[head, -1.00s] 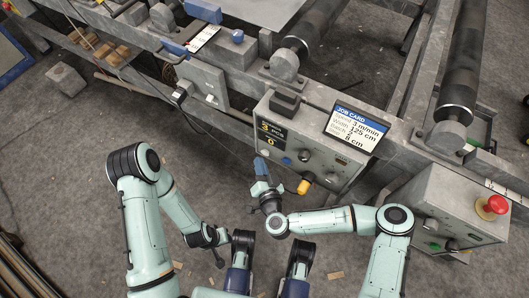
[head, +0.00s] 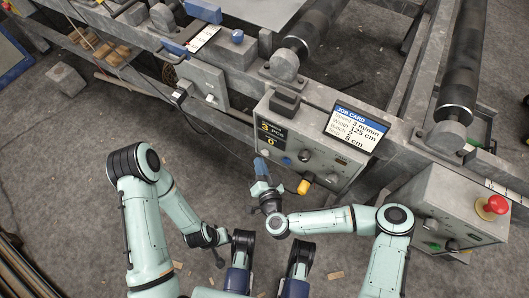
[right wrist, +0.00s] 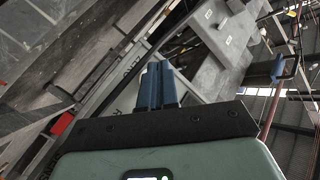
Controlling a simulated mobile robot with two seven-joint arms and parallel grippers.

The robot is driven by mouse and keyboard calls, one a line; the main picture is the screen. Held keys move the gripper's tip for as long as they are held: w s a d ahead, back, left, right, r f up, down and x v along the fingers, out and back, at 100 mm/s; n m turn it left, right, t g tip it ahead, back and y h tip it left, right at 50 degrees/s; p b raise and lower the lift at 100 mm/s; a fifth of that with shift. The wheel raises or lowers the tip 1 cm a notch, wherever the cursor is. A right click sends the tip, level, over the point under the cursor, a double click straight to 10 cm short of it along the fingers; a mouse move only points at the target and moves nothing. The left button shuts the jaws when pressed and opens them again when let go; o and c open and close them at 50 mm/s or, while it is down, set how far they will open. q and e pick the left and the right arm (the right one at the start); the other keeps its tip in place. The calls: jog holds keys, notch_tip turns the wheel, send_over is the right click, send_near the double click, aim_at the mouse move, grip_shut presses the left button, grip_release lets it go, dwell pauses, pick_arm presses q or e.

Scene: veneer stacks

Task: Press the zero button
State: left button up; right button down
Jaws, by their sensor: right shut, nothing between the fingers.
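The control panel (head: 329,171) is a grey box on the machine frame. Its dark display (head: 271,133) shows a yellow "3 PCS" and a "0" below. A small blue button (head: 287,161) sits under the display, and a dark knob (head: 304,155) is to its right.
A yellow knob (head: 305,184) sticks out at the panel's lower edge. A job card (head: 355,128) stands on the panel's right top. A red mushroom button (head: 492,206) is on a separate box (head: 450,200) at right. Open floor (head: 75,185) lies at left.

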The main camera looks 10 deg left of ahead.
jog(key=shift+w, duration=0.15)
jog(key=shift+w+d, duration=0.15)
jog(key=shift+w, duration=0.1)
jog(key=shift+w+d, duration=0.15)
jog(key=shift+w, duration=0.35)
dwell(1.0)
jog(key=shift+s+p, duration=0.1)
jog(key=shift+p, duration=0.2)
jog(key=shift+s+a+p, duration=0.3)
jog(key=shift+s+p, duration=0.15)
jog(key=shift+s, duration=0.35)
jog(key=shift+s, duration=0.1)
